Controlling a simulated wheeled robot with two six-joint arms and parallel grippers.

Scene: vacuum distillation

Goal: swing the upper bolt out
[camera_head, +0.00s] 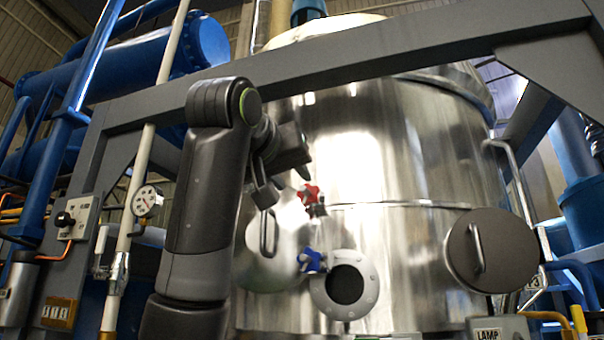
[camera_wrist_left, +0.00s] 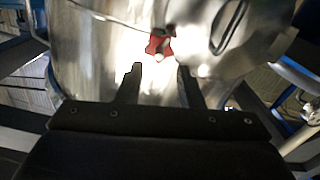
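The steel vessel (camera_head: 385,160) carries a red knob (camera_head: 312,199), the upper of two coloured bolt knobs, and a blue knob (camera_head: 312,261) below it. My left gripper (camera_head: 283,185) is up and to the left of the red knob, in front of the vessel. In the left wrist view its two fingers (camera_wrist_left: 158,82) are spread with nothing between them. The red knob (camera_wrist_left: 158,45) shows just beyond the fingertips, apart from them. A loop handle (camera_wrist_left: 228,27) is to its right there. My right gripper is not in view.
A flanged round port (camera_head: 371,307) is below the knobs. A round cover (camera_head: 508,252) with a handle is at the right. A loop handle (camera_head: 263,238) hangs by my left forearm. A grey beam (camera_head: 400,50) crosses above, and a gauge (camera_head: 147,202) is at the left.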

